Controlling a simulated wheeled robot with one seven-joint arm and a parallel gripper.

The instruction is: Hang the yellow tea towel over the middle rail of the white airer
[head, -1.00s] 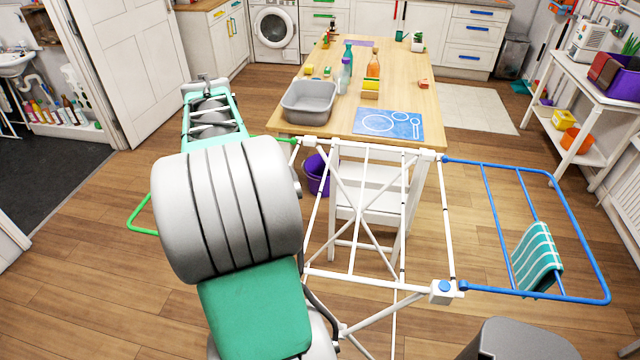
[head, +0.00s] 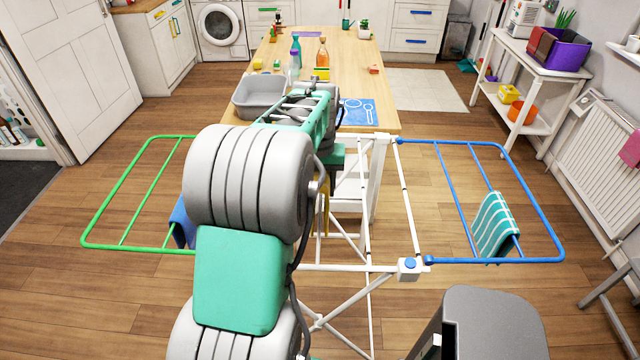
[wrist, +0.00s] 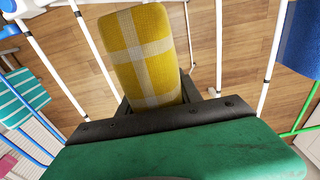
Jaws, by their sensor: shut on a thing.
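The yellow tea towel (wrist: 145,55), with pale checks, is held in my gripper (wrist: 156,98) in the wrist view, its folded length reaching away from the jaws. The towel hides most of the fingertips. In the head view only a sliver of the towel (head: 323,205) shows past my arm. The white airer (head: 411,215) stands in front of me, and my gripper is above its white section. White rails (wrist: 218,45) run on both sides of the towel in the wrist view. My arm hides much of the white section in the head view, so I cannot tell whether towel and rail touch.
A striped teal towel (head: 495,226) hangs on the airer's blue right wing (head: 560,235). A blue cloth (head: 183,222) hangs on the green left wing (head: 100,215). A wooden table (head: 375,85) with a grey basin (head: 258,98) stands behind. A grey bin (head: 490,315) is at front right.

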